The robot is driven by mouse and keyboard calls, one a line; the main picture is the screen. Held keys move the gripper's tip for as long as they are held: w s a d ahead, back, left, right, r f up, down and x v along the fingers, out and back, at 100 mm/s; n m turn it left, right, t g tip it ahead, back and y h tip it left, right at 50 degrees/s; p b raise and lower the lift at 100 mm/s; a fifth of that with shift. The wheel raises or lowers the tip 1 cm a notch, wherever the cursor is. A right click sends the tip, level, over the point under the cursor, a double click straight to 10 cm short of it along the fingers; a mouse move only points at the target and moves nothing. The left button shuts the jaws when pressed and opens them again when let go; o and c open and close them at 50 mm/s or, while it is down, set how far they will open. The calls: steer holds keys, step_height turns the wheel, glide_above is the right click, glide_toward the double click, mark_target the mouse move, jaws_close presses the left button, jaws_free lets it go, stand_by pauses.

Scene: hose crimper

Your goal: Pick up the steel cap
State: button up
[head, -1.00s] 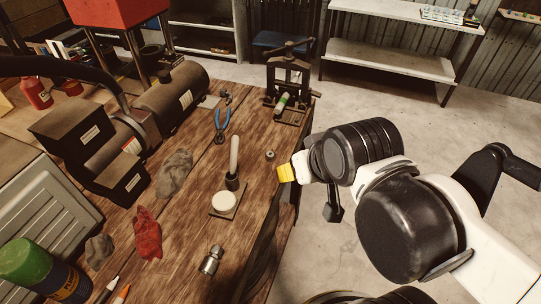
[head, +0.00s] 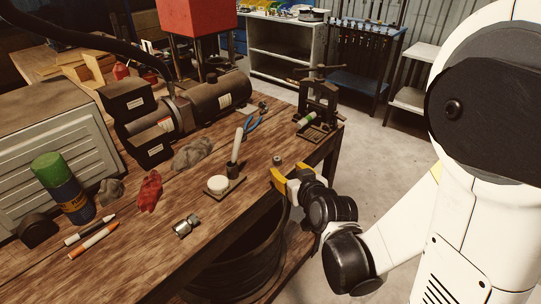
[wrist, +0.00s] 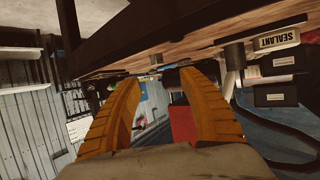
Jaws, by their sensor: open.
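The steel cap appears to be the small grey cylinder (head: 277,160) standing on the wooden bench near its right edge in the head view. My gripper (head: 290,174) is just right of it at the bench edge, with yellow fingers apart and nothing between them. In the wrist view the two orange-yellow fingers (wrist: 166,110) are spread wide, and the picture is upside down, with the bench across the top. A small grey piece, probably the cap (wrist: 195,63), hangs just beyond the fingertips there. I cannot tell the exact gap.
A white rod in a dark holder (head: 234,168) and a white puck (head: 218,184) stand left of the cap. A shiny fitting (head: 186,226) lies nearer the front. Blue pliers (head: 252,122) and a black press (head: 319,105) are behind. A drum (head: 235,265) stands below the bench edge.

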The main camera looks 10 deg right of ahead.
mark_target(278, 161)
steer(key=b+x, duration=0.1)
steer(key=x, duration=0.4)
steer(key=shift+w+f, duration=0.1)
steer(key=shift+w, duration=0.05)
steer(key=b+x, duration=0.3)
steer(key=x, duration=0.2)
steer(key=shift+w+d+f, duration=0.2)
steer(key=shift+w+d, duration=0.05)
steer(key=shift+r, duration=0.1)
jaws_close()
